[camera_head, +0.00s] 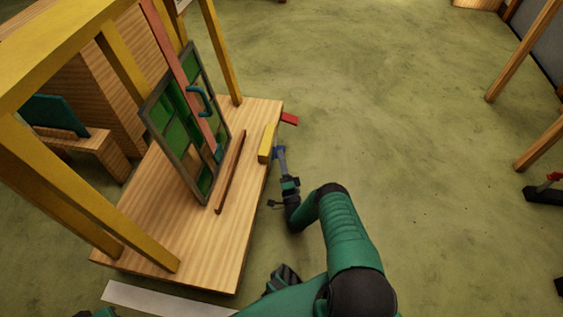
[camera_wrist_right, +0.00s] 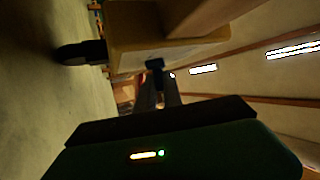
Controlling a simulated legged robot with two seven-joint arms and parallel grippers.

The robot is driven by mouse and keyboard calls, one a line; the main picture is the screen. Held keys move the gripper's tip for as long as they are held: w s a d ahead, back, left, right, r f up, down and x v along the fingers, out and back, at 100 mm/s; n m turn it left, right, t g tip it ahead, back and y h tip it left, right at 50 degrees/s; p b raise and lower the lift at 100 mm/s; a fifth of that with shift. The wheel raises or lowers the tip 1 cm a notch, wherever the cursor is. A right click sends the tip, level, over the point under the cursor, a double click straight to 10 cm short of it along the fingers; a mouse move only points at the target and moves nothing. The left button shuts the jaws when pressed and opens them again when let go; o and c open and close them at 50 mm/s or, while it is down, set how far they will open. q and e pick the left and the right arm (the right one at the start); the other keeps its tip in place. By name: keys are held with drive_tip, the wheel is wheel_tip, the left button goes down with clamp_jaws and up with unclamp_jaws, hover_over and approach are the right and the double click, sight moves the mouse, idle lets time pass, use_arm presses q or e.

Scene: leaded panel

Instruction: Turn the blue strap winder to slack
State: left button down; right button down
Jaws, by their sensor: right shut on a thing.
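The blue strap winder (camera_head: 279,152) sits at the lower end of a yellow block on the right edge of the wooden platform. My right gripper (camera_head: 281,156) is at the winder, with its fingers shut on it. In the right wrist view the winder (camera_wrist_right: 155,64) is a small dark blue piece under the block, at the tips of my right fingers (camera_wrist_right: 157,80). The fingers hide part of it. A red strap (camera_head: 169,45) runs down across the green leaded panel (camera_head: 176,121).
The yellow block (camera_head: 267,142) and a red piece (camera_head: 289,118) stand at the platform's edge. A brown bar (camera_head: 230,172) lies on the platform (camera_head: 205,245). A yellow frame (camera_head: 65,190) rises on the left. The floor to the right is mostly clear.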

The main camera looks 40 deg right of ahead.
drive_tip(key=shift+a+f+t, duration=0.15)
drive_tip(key=shift+f+t, duration=0.2)
drive_tip(key=shift+t, duration=0.05)
drive_tip(key=c, duration=1.5)
unclamp_jaws()
drive_tip(key=shift+r, duration=0.1)
